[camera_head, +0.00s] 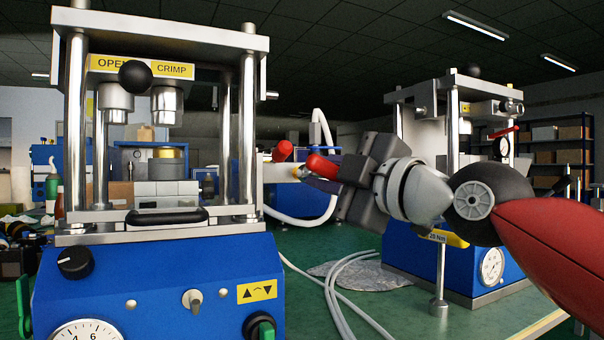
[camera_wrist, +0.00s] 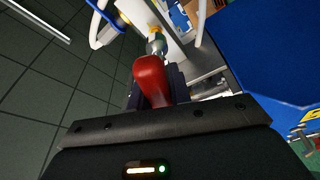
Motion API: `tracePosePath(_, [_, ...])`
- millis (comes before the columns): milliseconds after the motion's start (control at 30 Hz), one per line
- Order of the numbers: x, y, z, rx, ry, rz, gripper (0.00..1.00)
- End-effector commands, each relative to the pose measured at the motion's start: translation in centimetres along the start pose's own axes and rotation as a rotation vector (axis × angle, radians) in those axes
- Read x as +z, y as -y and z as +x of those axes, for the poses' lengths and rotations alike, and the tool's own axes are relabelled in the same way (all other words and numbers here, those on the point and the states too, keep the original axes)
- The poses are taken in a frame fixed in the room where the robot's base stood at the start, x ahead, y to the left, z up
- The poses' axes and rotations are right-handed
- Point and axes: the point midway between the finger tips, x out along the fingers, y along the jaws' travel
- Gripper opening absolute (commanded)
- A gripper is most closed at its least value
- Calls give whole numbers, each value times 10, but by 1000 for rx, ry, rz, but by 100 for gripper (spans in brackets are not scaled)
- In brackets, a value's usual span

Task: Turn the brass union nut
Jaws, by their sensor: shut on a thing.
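My gripper (camera_head: 322,178) reaches left from the right side of the head view, between the two presses. It is shut on a red handle (camera_head: 320,165), which also fills the middle of the wrist view (camera_wrist: 151,82). The handle's far end narrows toward a grey metal part. Just beyond is a small brass-coloured fitting (camera_wrist: 154,32), which looks like the union nut. In the head view the nut is too small to make out clearly. I cannot tell whether the held tool touches it.
A blue press (camera_head: 160,270) with steel columns stands close at left. A second blue press (camera_head: 450,262) stands at right behind my arm. White hoses (camera_head: 335,290) loop over the green surface between them. Another red part (camera_head: 282,150) lies just left of my gripper.

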Motion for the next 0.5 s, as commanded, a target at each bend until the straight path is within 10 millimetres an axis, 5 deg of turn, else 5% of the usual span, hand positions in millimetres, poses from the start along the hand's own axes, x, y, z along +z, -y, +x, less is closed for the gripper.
tracePosePath(500, [2,-1,9,1,-1,0,0])
